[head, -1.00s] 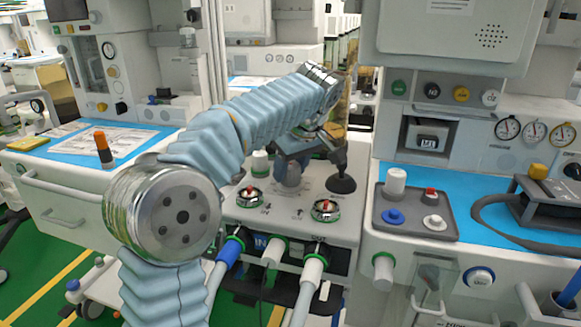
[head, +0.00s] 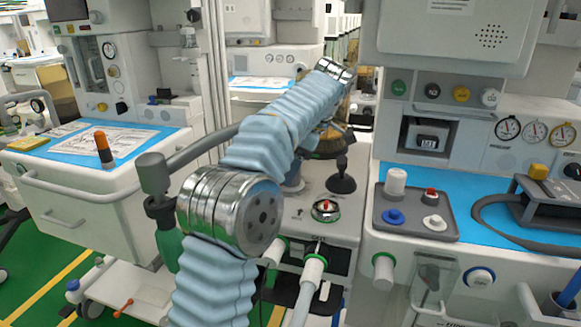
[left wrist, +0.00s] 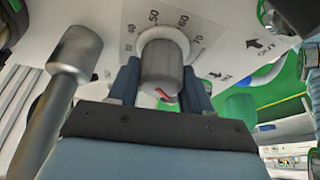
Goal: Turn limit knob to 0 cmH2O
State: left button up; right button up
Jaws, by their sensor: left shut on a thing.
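The limit knob (left wrist: 161,64) is a grey ribbed cylinder with a white collar in the left wrist view. Printed numbers, among them 50 and 60, ring it on the pale panel (left wrist: 112,42). A red mark shows near its lower end; which number it lines up with I cannot tell. My left gripper (left wrist: 161,88) is shut on the knob, one dark blue finger on each side. In the head view, my blue-sleeved left arm hides most of that gripper and the knob. My right gripper is in neither view.
A grey cylindrical post (left wrist: 55,95) stands close to the left of my gripper. In the head view, a black knob on a stem (head: 341,180) and a red-topped dial (head: 326,209) stand beside my arm. A grey tray (head: 417,224) lies on the right cart.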

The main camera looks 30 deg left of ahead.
pick_arm(q)
jog(key=shift+n, duration=0.5)
jog(key=o, duration=1)
jog(key=shift+o, duration=0.2)
